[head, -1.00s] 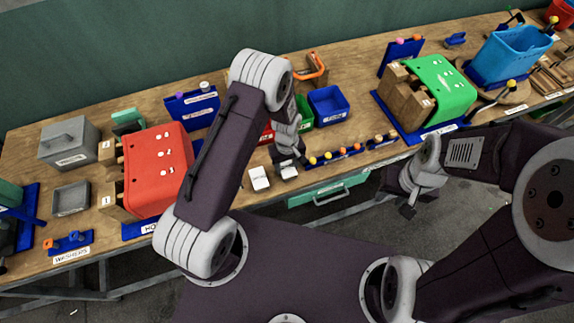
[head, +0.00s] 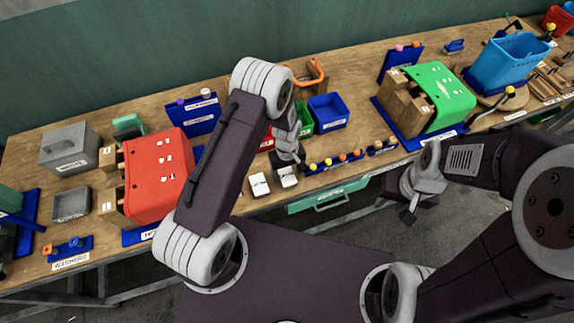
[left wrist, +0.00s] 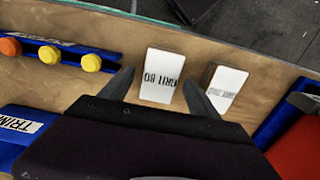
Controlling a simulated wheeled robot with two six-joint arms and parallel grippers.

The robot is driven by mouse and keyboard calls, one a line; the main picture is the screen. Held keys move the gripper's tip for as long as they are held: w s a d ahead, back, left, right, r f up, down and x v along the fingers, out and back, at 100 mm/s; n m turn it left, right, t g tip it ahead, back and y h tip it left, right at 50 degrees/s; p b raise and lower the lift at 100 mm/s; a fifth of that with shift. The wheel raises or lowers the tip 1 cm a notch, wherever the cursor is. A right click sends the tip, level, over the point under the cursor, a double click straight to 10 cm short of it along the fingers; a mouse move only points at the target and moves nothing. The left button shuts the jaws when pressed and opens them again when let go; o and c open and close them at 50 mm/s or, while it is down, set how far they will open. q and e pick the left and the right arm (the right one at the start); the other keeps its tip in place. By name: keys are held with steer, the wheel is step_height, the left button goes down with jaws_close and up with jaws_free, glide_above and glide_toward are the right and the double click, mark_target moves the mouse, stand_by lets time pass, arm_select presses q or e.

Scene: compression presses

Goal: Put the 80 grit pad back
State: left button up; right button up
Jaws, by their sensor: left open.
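A white pad (left wrist: 160,78) marked 80 with "GRIT" lies flat on the wooden bench. In the left wrist view it shows just beyond and between the fingertips of my left gripper (left wrist: 158,88), which is open. In the head view the 80 grit pad (head: 287,178) is the right one of two white pads near the front edge, and my left gripper (head: 289,157) is just behind it. Whether the fingers touch it I cannot tell. The other pad (left wrist: 228,88) lies beside it; its label is hard to read. My right gripper (head: 408,212) hangs in front of the bench, its jaws unclear.
A blue rack with orange and yellow knobs (left wrist: 50,54) is beside the 80 grit pad. A red press (head: 157,178) stands left, a green press (head: 440,92) right. A blue bin (head: 328,113) stands behind. A green drawer (head: 328,202) is below the front edge.

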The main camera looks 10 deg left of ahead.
mark_target(287, 175)
arm_select(q)
step_height(287, 175, up, 11)
steer(key=b, duration=0.1)
steer(key=shift+b, duration=0.4)
steer(key=shift+s, duration=0.1)
